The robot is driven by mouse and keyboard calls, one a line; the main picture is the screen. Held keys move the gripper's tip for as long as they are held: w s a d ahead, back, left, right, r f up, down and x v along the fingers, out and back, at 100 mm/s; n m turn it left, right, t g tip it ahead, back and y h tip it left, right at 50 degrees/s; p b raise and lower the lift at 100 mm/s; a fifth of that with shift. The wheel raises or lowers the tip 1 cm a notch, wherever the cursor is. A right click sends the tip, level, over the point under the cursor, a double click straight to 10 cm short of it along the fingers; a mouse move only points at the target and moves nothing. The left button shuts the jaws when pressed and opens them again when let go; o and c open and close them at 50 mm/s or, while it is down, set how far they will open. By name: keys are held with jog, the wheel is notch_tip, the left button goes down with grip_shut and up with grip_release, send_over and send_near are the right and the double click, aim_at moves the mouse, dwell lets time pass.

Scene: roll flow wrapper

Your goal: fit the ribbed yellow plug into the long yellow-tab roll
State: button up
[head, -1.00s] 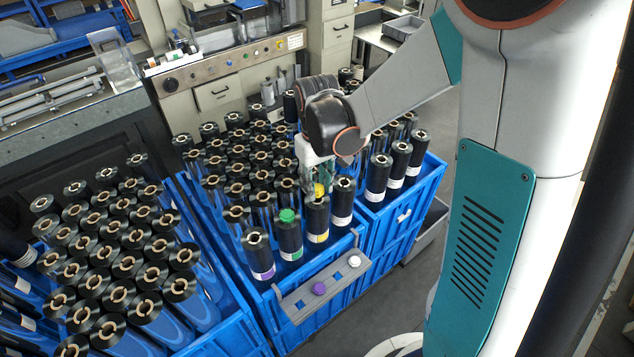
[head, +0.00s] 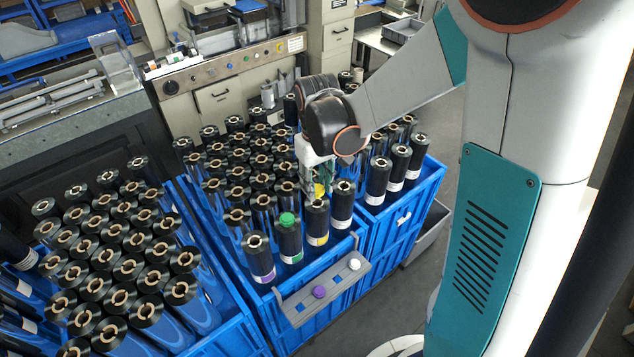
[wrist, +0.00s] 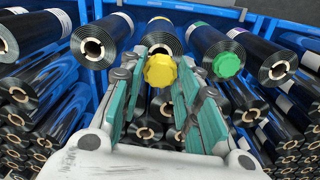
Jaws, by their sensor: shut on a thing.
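My gripper (wrist: 159,92) is shut on the ribbed yellow plug (wrist: 161,70), with teal fingers on both sides of it. The plug also shows in the head view (head: 319,190), just above and behind the top of the yellow-tab roll (head: 317,222). That roll is black, stands upright at the crate's front edge and has a yellow band on its label. In the wrist view the plug covers part of the yellow-tab roll's end (wrist: 158,40); its core is partly hidden. The plug is not seated in the core. I cannot tell the exact gap.
A green plug (head: 288,219) sits in the green-tab roll to the left; the purple-tab roll (head: 260,258) stands further left. A grey rack (head: 297,307) on the blue crate's front holds a purple plug (head: 319,292) and a white plug (head: 354,264). Black rolls crowd behind.

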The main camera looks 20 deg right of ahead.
aim_at(317, 187)
dwell(0.6)
jog(key=o, duration=0.4)
jog(key=shift+o, duration=0.2)
notch_tip(317, 187, up, 11)
jog(key=p, duration=0.6)
jog(key=shift+p, duration=0.4)
dwell(0.5)
